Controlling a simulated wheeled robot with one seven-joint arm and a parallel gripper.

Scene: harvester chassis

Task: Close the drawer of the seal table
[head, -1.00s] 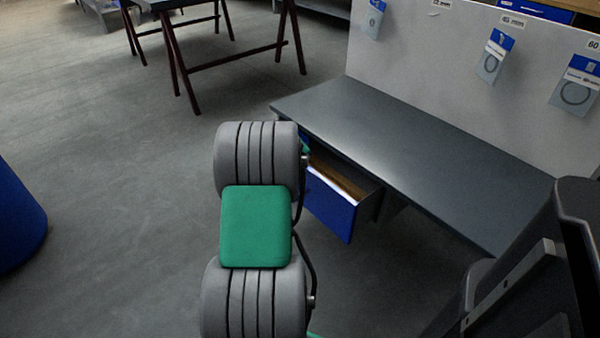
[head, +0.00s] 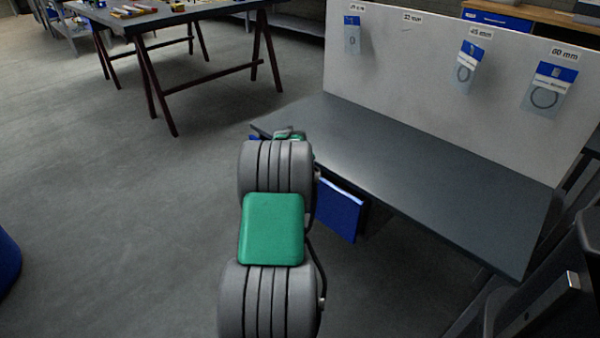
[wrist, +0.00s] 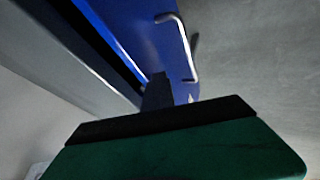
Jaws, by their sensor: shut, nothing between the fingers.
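The seal table (head: 420,170) has a dark grey top and a white back panel. Its blue drawer (head: 338,212) hangs under the left end, with its front standing out a little from under the top; my arm hides part of it. In the wrist view the blue drawer front (wrist: 145,40) fills the upper middle, with a silver bar handle (wrist: 183,45). My gripper (wrist: 157,92) is shut and empty, its dark fingers at the drawer front beside the handle. Whether they touch it I cannot tell. The head view hides the fingertips behind my arm.
Seal packets, such as one packet (head: 547,87), hang on the back panel. A dark trestle table (head: 175,20) with small items stands at the back left. A blue round object (head: 8,262) is at the left edge. The floor between is clear.

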